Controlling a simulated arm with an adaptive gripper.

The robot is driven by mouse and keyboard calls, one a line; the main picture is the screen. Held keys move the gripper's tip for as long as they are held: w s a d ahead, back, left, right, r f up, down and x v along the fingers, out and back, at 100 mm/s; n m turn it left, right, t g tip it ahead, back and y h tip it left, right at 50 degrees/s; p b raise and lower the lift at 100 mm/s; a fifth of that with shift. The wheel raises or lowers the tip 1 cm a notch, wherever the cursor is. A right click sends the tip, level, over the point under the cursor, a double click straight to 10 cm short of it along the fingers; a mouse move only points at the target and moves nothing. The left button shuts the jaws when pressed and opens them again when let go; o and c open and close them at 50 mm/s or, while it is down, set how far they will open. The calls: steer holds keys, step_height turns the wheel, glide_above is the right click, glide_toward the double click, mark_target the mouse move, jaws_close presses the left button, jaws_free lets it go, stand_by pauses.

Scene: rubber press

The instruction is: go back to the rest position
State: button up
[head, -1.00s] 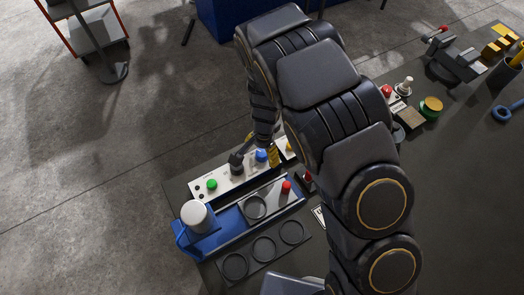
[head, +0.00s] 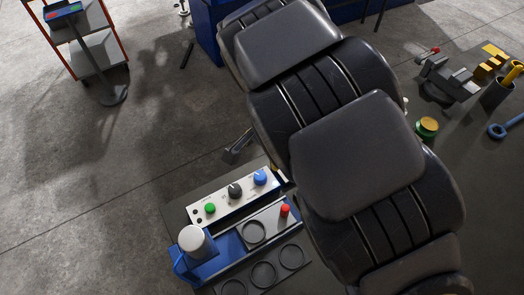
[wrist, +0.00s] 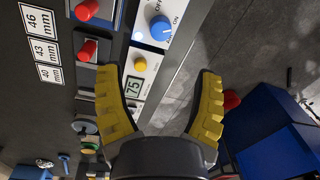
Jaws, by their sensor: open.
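My gripper (wrist: 165,105) shows in the wrist view with its two yellow-padded fingers spread wide and nothing between them. It hangs above the edge of the workbench, with the control panel behind the left finger and the floor behind the right. In the head view my dark arm covers the middle and right, and most of the gripper is hidden behind it; a grey piece that may be a finger shows just above the control panel (head: 222,207).
The panel carries a green button (head: 210,208), a dark knob (head: 235,190) and a blue knob (head: 260,177). A blue press (head: 212,263) with a white cap stands beside round dies (head: 264,274). A vise (head: 445,80) is at upper right. A wheeled cart (head: 98,50) stands on open floor.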

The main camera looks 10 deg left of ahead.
steer(key=s+d+r+n, duration=0.1)
steer(key=s+d+r, duration=0.2)
steer(key=d+r, duration=0.35)
steer(key=s+d+r+n, duration=0.1)
steer(key=s+d+r, duration=0.2)
steer(key=s, duration=0.3)
steer(key=s+d+r+n+g, duration=0.1)
steer(key=s+d+r+n, duration=0.1)
steer(key=s+d, duration=0.3)
steer(key=s+d+r+n+g, duration=0.1)
steer(key=s+d+r+n, duration=0.1)
steer(key=s, duration=0.6)
steer(key=d+r, duration=0.1)
steer(key=d, duration=0.1)
steer(key=shift+d+r+h, duration=0.3)
steer(key=shift+d+r, duration=0.05)
steer(key=shift+r, duration=0.05)
